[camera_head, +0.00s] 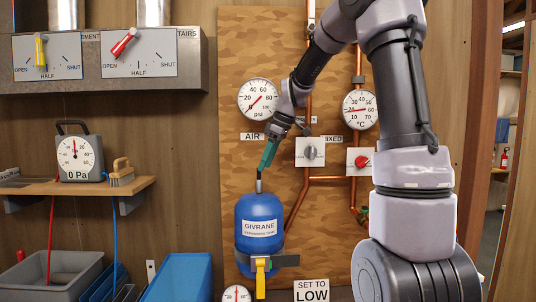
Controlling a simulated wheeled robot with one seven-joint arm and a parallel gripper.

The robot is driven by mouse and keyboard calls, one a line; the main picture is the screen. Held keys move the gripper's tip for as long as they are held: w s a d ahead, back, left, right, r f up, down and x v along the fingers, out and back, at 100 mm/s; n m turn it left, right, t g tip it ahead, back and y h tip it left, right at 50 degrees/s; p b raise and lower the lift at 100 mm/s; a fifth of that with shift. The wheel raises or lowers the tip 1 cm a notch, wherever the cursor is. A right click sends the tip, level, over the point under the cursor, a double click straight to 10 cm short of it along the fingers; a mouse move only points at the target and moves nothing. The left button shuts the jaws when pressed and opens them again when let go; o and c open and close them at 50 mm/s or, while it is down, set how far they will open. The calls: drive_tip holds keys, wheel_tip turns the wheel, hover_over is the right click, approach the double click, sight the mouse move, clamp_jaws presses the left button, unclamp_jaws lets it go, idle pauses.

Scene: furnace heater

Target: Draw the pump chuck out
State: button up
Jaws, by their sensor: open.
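A blue tank (260,213) labelled GIVRANE stands upright against the wooden panel. A grey stem (259,185) rises from its top. A yellow piece (261,279) sits upright at a dark bracket (284,260) across the tank's lower front; it may be the pump chuck, but I cannot tell for certain. My gripper (265,160) is above the tank, pointing down, near the stem. A narrow green part shows at its end; I cannot tell whether it touches the stem. My gripper is open, though its fingers are small and partly hidden here.
A psi gauge (259,98), a °C gauge (360,109), a grey knob (310,152) and a red knob (361,161) are on the panel beside copper pipes. A shelf (79,187) with a scale stands left. Grey (50,280) and blue (183,277) bins are below.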

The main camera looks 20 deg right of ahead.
sight(259, 179)
drive_tip(key=x, duration=0.7)
drive_tip(key=shift+w+f, duration=0.1)
drive_tip(key=shift+f, duration=0.15)
clamp_jaws()
